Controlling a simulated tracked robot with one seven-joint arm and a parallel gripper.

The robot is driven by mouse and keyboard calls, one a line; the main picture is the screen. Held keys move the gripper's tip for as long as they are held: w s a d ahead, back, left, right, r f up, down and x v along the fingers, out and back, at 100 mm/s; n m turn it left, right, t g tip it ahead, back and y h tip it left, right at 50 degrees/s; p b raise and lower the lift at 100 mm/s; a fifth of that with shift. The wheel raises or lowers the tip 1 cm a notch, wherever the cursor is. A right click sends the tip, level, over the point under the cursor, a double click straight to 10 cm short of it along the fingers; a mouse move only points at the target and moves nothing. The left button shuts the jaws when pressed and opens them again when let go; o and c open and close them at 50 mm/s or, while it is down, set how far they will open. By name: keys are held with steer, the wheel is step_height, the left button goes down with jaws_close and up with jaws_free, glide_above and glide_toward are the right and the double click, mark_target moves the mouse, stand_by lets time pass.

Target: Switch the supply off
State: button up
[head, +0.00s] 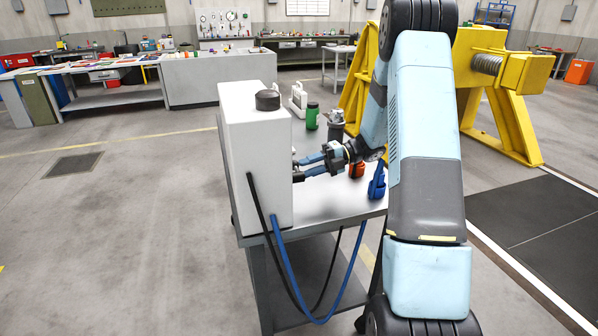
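The supply looks to be the tall white box (255,170) with a black round cap on top, standing on the left end of a grey cart (330,205). My gripper (299,169) reaches in from the right, its two fingers pointing left at the box's right side. The fingers look apart, with their dark tips at or very near that side; I cannot tell if they touch it. The side's front is turned away, so no switch shows clearly.
A black cable and a blue hose (287,275) hang from the box. On the cart stand a green bottle (312,117), a white container (298,99), a grey metal fitting (336,125), and orange (356,170) and blue (377,182) items. A yellow stand (505,120) is behind at right.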

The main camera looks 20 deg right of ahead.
steer(key=d+r, duration=0.1)
steer(key=d, duration=0.8)
steer(key=shift+w+d+r, duration=0.25)
steer(key=shift+d+r, duration=0.05)
steer(key=shift+r, duration=0.1)
steer(key=s+a+r+n+g+h, duration=0.1)
steer(key=s+a+r+n+h, duration=0.85)
steer(key=s+n, duration=0.6)
steer(key=s+r+n+t+h, duration=0.3)
steer(key=s+r+n, duration=0.1)
steer(key=s+n, duration=0.4)
steer(key=s+a+r+n+t+h, duration=0.1)
steer(key=s+r+n+t+h, duration=0.2)
steer(key=s+n, duration=0.6)
steer(key=shift+a+r+n+t, duration=0.25)
steer(key=shift+r+n+t, duration=0.35)
steer(key=shift+n, duration=1.05)
